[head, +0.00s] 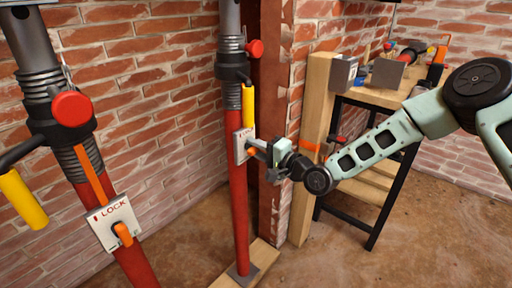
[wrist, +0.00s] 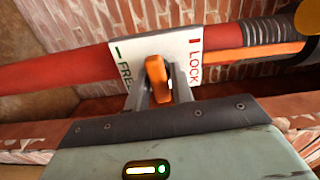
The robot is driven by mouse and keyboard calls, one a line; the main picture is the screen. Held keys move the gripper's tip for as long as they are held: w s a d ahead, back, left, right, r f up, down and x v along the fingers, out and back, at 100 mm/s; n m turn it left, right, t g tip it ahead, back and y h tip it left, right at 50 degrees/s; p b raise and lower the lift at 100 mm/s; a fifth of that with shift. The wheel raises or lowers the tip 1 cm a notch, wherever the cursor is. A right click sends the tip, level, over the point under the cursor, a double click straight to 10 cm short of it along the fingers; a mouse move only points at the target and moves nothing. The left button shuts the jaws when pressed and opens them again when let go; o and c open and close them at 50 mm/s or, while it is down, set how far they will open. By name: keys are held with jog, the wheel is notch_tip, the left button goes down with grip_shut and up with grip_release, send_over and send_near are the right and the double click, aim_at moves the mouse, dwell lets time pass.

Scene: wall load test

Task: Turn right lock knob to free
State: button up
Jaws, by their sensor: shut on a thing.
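The right lock plate (head: 241,146) is white and sits on the right red post (head: 238,205). In the wrist view the plate (wrist: 127,58) reads FREE with a green mark at left and LOCK with a red mark at right. My gripper (head: 258,148) is at the plate, shut on the orange right lock knob (wrist: 156,72). The two fingers (wrist: 161,86) stand on either side of the knob. The knob's handle lies between the two words, slightly tilted; its exact setting is hard to tell. In the head view the gripper hides the knob.
A left red post carries its own LOCK plate (head: 116,222) with an orange knob (head: 122,234). Yellow handles (head: 247,105) and red caps (head: 255,49) project from the posts. A wooden upright (head: 315,150) and a workbench (head: 385,97) stand to the right, near my arm.

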jog(key=shift+m, duration=0.5)
jog(key=o, duration=0.8)
jog(key=v, duration=1.7)
jog(key=shift+s+d+f+p, duration=0.1)
jog(key=shift+s+d+p, duration=0.15)
jog(key=shift+p, duration=0.1)
jog(key=shift+w, duration=0.1)
